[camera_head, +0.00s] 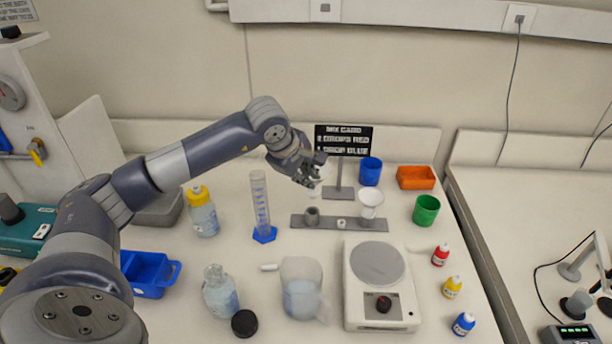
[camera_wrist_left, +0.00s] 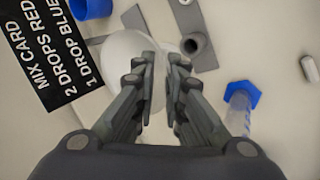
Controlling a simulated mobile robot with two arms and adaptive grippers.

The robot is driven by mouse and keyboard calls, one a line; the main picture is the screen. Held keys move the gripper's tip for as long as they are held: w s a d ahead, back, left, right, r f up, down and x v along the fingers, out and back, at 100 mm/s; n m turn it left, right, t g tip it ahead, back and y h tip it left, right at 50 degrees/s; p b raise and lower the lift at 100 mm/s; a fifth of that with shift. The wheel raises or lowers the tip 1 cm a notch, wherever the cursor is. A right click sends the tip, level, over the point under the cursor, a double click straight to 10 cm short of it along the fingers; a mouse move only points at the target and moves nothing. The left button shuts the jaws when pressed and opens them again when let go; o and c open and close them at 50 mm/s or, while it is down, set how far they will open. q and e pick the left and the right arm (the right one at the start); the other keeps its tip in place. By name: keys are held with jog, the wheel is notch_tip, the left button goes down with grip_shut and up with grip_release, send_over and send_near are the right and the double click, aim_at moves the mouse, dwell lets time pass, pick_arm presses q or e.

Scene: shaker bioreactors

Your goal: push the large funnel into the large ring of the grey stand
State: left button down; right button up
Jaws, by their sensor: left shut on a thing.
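My left gripper (camera_head: 316,174) is shut on a white funnel, taken as the large funnel, above the back of the grey stand. In the left wrist view, the funnel's pale rim (camera_wrist_left: 122,48) shows beside and behind the fingers (camera_wrist_left: 160,62). In the head view the held funnel barely stands out from the pale bench. The grey stand (camera_head: 328,222) is a flat bar. A short grey ring (camera_head: 312,215) rises at its left end and also shows open in the left wrist view (camera_wrist_left: 196,44). Another white funnel (camera_head: 370,199) sits upright at the right end, hiding what holds it.
The mix card (camera_head: 343,139) stands behind the gripper. A blue cup (camera_head: 370,171), a green cup (camera_head: 426,210) and an orange tray (camera_head: 415,178) are to the right. The measuring cylinder (camera_head: 260,204) is left of the stand.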

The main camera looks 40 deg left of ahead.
aim_at(311, 195)
pick_arm(q)
jog(key=shift+s+d, duration=0.2)
jog(key=shift+s, duration=0.1)
notch_tip(311, 195, down, 2)
jog(key=shift+s+d+f+b, duration=0.1)
jog(key=shift+s+b, duration=0.05)
jog(key=shift+b, duration=0.65)
jog(key=shift+f, duration=0.3)
jog(key=shift+f+b, duration=0.3)
jog(key=shift+b, duration=0.4)
pick_arm(e)
jog(key=f, duration=0.1)
jog(key=s+d+f, duration=0.1)
jog(key=f, duration=0.1)
jog(key=shift+s+d+f, duration=0.1)
jog(key=shift+s+d, duration=0.15)
pick_arm(q)
jog(key=shift+b, duration=0.3)
pick_arm(e)
jog(key=shift+f, duration=0.25)
